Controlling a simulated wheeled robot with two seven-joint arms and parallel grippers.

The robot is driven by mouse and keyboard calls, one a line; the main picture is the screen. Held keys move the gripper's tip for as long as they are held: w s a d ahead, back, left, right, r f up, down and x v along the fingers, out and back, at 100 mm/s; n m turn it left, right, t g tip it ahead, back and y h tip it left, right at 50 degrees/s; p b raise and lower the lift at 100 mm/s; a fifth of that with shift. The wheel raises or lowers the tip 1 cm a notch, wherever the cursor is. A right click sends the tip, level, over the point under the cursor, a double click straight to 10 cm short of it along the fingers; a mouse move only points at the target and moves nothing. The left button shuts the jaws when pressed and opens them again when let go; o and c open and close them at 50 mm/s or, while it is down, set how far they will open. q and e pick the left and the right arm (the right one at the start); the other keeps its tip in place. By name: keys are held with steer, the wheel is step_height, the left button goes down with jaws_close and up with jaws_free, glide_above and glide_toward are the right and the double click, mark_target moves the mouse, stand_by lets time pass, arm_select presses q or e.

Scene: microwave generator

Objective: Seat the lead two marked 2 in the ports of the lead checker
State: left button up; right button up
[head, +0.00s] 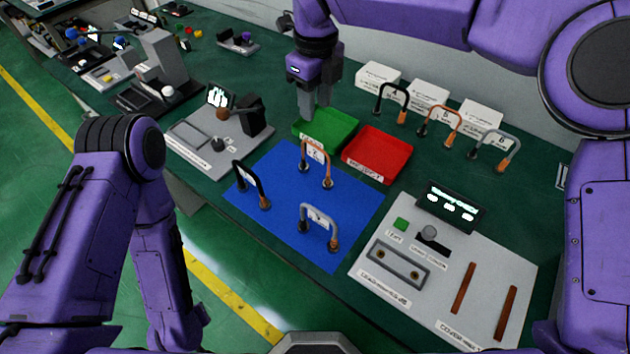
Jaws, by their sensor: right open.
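Three handle-shaped leads stand on the blue mat (350,192): a black lead (241,172) at the left, an orange lead (304,152) at the back and a grey lead (304,216) at the front right. Each carries a white tag; the numbers are too small to read surely, so I cannot tell which is lead two. The lead checker (398,265) is a grey plate with two round ports on the right-hand panel, both empty. My right gripper (315,108) is open and empty, pointing down above the green tray. My left gripper is out of view.
A green tray (345,124) and a red tray (375,152) lie behind the mat. Several more leads stand by white boxes (428,93) at the back. The panel (455,262) has a small display (449,206) and two brown strips. A grey device (205,140) stands left.

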mark_target(315, 145)
steer(key=f, duration=1.3)
steer(key=shift+s+f, duration=0.1)
steer(key=shift+s, duration=0.2)
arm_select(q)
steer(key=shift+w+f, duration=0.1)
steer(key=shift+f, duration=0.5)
arm_select(e)
steer(key=shift+w+f, duration=0.1)
steer(key=shift+f, duration=0.35)
jaws_close()
